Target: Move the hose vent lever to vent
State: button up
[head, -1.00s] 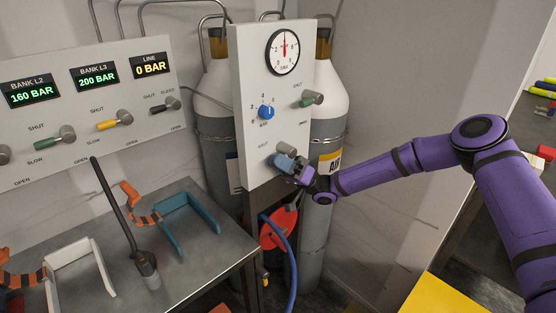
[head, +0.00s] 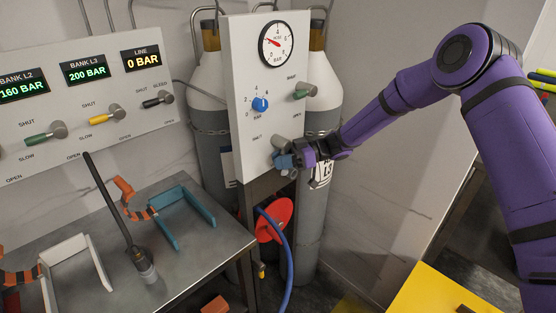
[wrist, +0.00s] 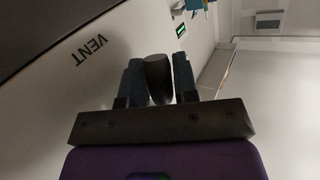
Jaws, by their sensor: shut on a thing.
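The hose vent lever (wrist: 158,78) shows in the wrist view as a dark grey rounded handle between my blue fingers. In the head view its grey hub (head: 280,142) is at the lower right of the white upright panel (head: 240,120), and the handle is mostly hidden by my gripper. My gripper (head: 283,161) is shut on the handle, just below the hub; it also fills the middle of the wrist view (wrist: 159,80). The word VENT (wrist: 89,51) is printed on the panel left of my fingers. The gauge (head: 276,42) needle points to the upper left.
A green lever (head: 304,91) and a blue knob (head: 260,104) sit higher on the panel. Gas cylinders (head: 318,85) stand behind it. A red disc (head: 275,219) and blue hose (head: 288,255) are below. A metal bench (head: 195,255) with holders is at left.

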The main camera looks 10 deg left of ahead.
jog(key=shift+w+d+f+n+t+h, duration=0.15)
jog(key=shift+w+d+n+t+h, duration=0.2)
jog(key=shift+h, duration=0.3)
jog(key=shift+w+d+f+n+t+h, duration=0.1)
jog(key=shift+w+d+n+t+h, duration=0.1)
jog(key=shift+n+t+h, duration=0.35)
jog(key=o, duration=0.6)
jog(key=shift+o, duration=0.2)
jog(key=v, duration=1)
jog(key=shift+w+d+r, duration=0.2)
jog(key=shift+r, duration=0.1)
